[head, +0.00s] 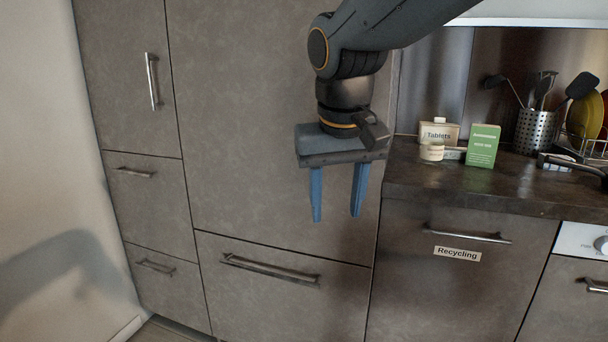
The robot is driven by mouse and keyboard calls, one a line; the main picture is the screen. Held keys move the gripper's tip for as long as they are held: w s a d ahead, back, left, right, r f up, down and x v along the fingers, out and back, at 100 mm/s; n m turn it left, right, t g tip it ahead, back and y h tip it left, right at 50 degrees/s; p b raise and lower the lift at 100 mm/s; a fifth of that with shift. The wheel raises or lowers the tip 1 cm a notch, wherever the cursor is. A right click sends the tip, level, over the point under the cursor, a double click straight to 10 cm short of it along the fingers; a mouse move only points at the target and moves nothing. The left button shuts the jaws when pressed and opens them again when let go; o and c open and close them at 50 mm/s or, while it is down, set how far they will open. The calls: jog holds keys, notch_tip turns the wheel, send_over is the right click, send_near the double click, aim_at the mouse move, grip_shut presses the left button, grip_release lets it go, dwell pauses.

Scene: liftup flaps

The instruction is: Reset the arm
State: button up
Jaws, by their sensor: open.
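My gripper (337,215) hangs from my arm at the upper middle of the head view. Its two blue fingers point down and stand apart, with nothing between them. It is in front of the tall grey cabinet door (235,110), above and to the right of the wide drawer handle (268,271). I cannot tell how far the fingers are from the cabinet front. My arm comes in from the upper right and covers part of the tall door and the wall.
Cabinets on the left have protruding handles (152,81). A bare wall (40,110) bounds the left.

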jog(key=s+d+f+n+g, duration=0.1)
jog(key=s+d+f+g, duration=0.1)
jog(key=s+f, duration=0.55)
jog(key=s+d+f+n+g, duration=0.1)
jog(key=s+d+f+g, duration=0.1)
jog(key=s+f, duration=0.6)
jog(key=d+r+m+p, duration=0.3)
jog(key=d+r+p, duration=0.6)
jog(key=p, duration=1.1)
notch_tip(320, 180, up, 4)
jog(key=shift+s+d+r+m+t+p, duration=0.2)
jog(key=shift+d+m+t+p, duration=0.1)
jog(key=shift+d+m+p, duration=0.1)
